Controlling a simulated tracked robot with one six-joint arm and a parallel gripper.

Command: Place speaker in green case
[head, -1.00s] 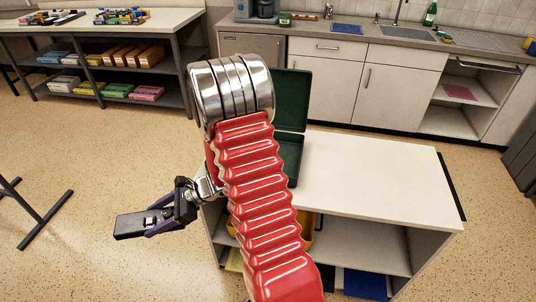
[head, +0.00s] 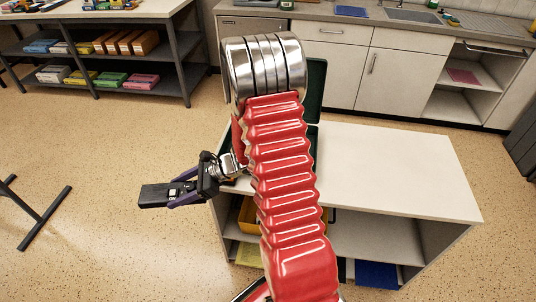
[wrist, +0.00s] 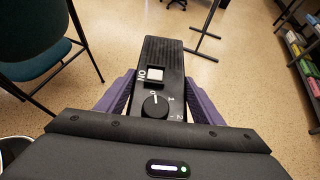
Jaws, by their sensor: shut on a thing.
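My gripper (head: 185,191) is shut on the speaker (head: 153,196), a black box, and holds it in the air left of the white-topped table. In the wrist view the speaker (wrist: 160,75) sits between the purple fingers, with a white switch and a round knob on its face. The green case (head: 315,88) is on the table with its lid raised. My red arm hides most of the case, so I cannot see inside it.
The white table (head: 400,170) is bare right of the case, with shelves below holding a yellow bin (head: 248,215). A chair (wrist: 40,50) shows at left in the wrist view. A shelving bench (head: 100,50) stands at the back left.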

